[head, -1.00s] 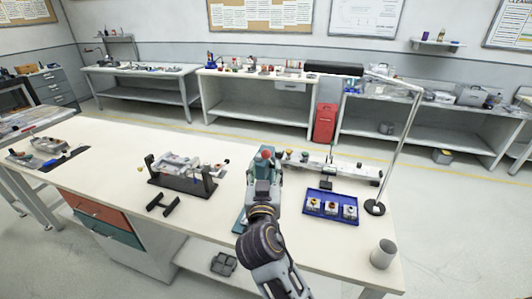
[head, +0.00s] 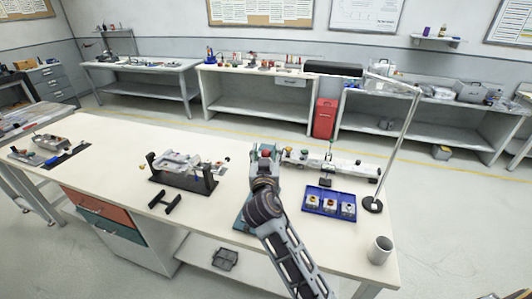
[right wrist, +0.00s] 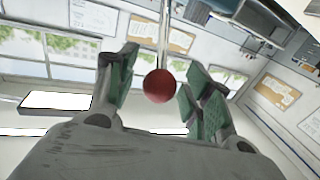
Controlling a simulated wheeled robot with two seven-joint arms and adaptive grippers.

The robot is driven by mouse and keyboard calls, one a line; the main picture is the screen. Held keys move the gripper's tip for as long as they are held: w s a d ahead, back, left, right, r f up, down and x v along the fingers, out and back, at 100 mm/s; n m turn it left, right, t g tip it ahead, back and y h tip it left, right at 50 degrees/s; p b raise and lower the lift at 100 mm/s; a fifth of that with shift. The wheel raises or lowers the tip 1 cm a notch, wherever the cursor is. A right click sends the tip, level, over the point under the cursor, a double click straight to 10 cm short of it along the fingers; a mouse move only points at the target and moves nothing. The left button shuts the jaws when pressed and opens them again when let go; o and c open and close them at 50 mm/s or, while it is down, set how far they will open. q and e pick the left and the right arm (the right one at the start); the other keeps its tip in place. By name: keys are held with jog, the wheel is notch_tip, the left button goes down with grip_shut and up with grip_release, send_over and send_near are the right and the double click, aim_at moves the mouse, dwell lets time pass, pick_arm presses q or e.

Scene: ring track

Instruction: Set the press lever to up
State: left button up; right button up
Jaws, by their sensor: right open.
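The press (head: 242,215) is a teal machine near the front middle of the bench, mostly hidden behind my right arm. Its lever ends in a red ball knob (head: 266,154), which shows just past my right gripper (head: 265,160). In the right wrist view the red knob (right wrist: 159,86) appears between the two green-padded fingers of my right gripper (right wrist: 160,92). These fingers are open, with visible gaps on both sides of the knob. I cannot tell how deep the knob sits between them. My left gripper is not in view.
Right of the arm is a blue tray (head: 330,212) with small parts. Behind it is a long rail fixture (head: 340,167). A lamp stand (head: 373,204) and grey cup (head: 380,250) stand at the right. A black-based fixture (head: 183,175) sits left. Bare bench lies between.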

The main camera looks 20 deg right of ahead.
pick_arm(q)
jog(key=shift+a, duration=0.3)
pick_arm(e)
jog(key=shift+w, duration=0.1)
grip_shut()
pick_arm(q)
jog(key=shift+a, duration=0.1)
pick_arm(e)
jog(key=shift+d+r, duration=0.15)
